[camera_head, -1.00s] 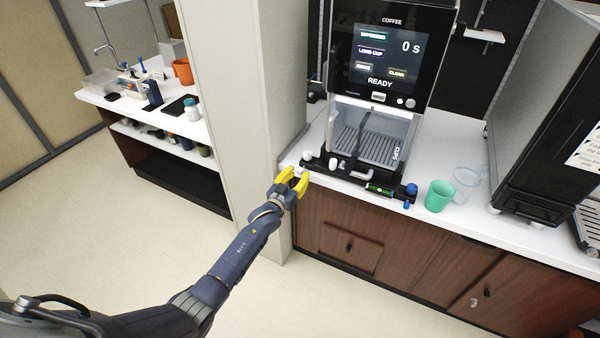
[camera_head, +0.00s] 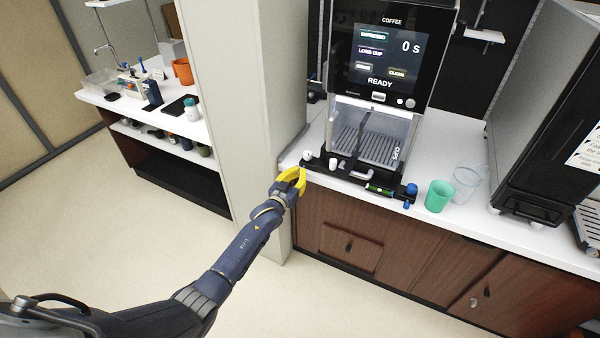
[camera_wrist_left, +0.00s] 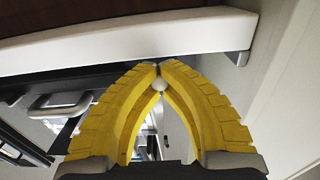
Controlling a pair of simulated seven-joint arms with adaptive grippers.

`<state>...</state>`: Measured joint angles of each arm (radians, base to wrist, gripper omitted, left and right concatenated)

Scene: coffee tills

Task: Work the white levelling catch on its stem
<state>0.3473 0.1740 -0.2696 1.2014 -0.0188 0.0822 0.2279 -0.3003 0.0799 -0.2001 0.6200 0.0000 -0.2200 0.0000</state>
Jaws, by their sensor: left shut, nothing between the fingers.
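My left gripper (camera_head: 301,173) has yellow fingers and is shut and empty, at the counter's front edge by the left end of the black bar (camera_head: 345,173). On that bar stand a white knob (camera_head: 307,155) at the far left, a second white knob (camera_head: 333,163) and a white handle (camera_head: 356,174). I cannot tell for certain which is the levelling catch. In the left wrist view the fingertips (camera_wrist_left: 159,66) meet, and a small white round knob (camera_wrist_left: 160,86) shows through the gap just behind them. Its stem is hidden. My right gripper is not in view.
The coffee machine (camera_head: 385,50) stands behind the bar. A pale pillar (camera_head: 240,90) stands close left of my gripper.

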